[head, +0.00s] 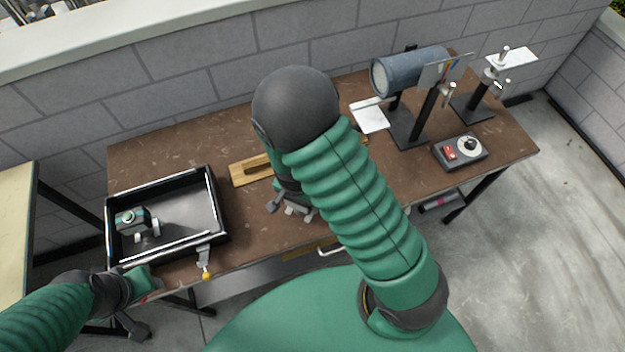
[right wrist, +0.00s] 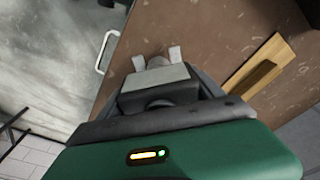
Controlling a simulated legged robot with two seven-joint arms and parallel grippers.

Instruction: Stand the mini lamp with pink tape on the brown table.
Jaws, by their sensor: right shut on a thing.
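The brown table (head: 180,145) stands against a grey block wall. My right gripper (head: 297,209) is low over its front middle, partly hidden by my arm. In the right wrist view my right gripper (right wrist: 158,58) is shut on a small pale grey thing (right wrist: 157,63), mostly hidden by the gripper; I see no pink tape on it. A dark cylindrical thing with a pink band (head: 438,203) is below the table's right end; I cannot tell whether it is the mini lamp. My left gripper (head: 145,283) is by the tray's front left corner, its jaws unclear.
A black tray (head: 218,205) at the left holds a teal-and-grey device (head: 130,219). A wooden block (head: 247,170) lies behind my right gripper. A blue-grey cylinder (head: 415,70), dark stands and a control box (head: 460,151) fill the right side. The table's back left is clear.

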